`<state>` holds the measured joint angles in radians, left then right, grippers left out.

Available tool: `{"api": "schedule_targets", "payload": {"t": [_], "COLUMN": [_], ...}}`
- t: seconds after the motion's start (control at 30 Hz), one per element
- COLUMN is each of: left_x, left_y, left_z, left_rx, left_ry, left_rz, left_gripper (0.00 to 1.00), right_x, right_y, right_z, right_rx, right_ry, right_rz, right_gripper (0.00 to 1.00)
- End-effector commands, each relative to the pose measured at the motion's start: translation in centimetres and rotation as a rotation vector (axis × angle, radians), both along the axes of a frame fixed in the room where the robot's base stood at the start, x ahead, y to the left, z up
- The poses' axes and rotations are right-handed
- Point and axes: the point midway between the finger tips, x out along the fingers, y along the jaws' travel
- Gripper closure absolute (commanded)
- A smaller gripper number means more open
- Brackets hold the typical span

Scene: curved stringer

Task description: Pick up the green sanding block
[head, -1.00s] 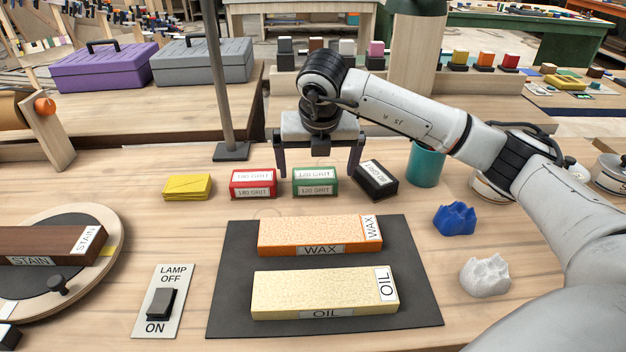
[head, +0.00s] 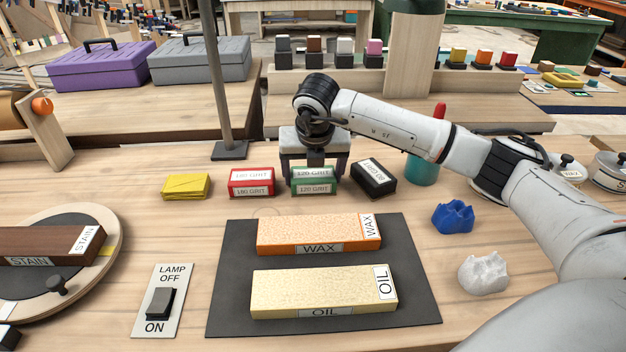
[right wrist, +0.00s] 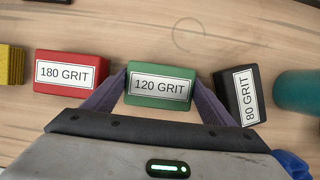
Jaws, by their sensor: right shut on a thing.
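The green sanding block (head: 314,187), labelled 120 GRIT, stands on the bench between a red and a black block. My right gripper (head: 314,176) is over it with a finger at each side, shut on it. In the right wrist view the green block (right wrist: 160,86) sits between the two fingertips (right wrist: 160,84), which touch its left and right ends. It appears to rest on the bench; I cannot tell any lift. My left gripper is not in view.
The red 180 GRIT block (head: 251,183) is close on the left and the black 80 GRIT block (head: 374,178) close on the right. A yellow block (head: 186,187) lies farther left. A teal cup (head: 422,167) stands right. A lamp post (head: 222,90) rises behind.

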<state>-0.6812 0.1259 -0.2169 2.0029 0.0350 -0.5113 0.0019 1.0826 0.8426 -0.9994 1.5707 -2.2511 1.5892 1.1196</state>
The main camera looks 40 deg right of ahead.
Motion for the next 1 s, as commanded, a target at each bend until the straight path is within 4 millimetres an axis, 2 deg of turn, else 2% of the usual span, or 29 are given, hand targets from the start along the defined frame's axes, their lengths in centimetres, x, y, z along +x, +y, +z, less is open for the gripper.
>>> {"api": "schedule_targets", "payload": {"t": [0.27,0.7,0.83,1.0], "left_x": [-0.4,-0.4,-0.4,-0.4], "left_y": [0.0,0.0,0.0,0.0], "left_z": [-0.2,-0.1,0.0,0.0], "left_rx": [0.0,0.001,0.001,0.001], "left_ry": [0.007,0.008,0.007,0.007], "left_rz": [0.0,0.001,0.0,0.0], "left_gripper": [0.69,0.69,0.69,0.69], "right_x": [0.1,0.1,0.1,0.0], "right_y": [0.0,0.1,0.0,0.0], "right_z": [0.7,8.6,9.8,10.2], "right_rx": [0.0,0.001,0.0,0.0], "right_ry": [-0.004,-0.006,-0.004,-0.002], "right_rz": [0.0,0.001,0.001,0.0], "right_gripper": [0.48,0.48,0.48,0.48]}}
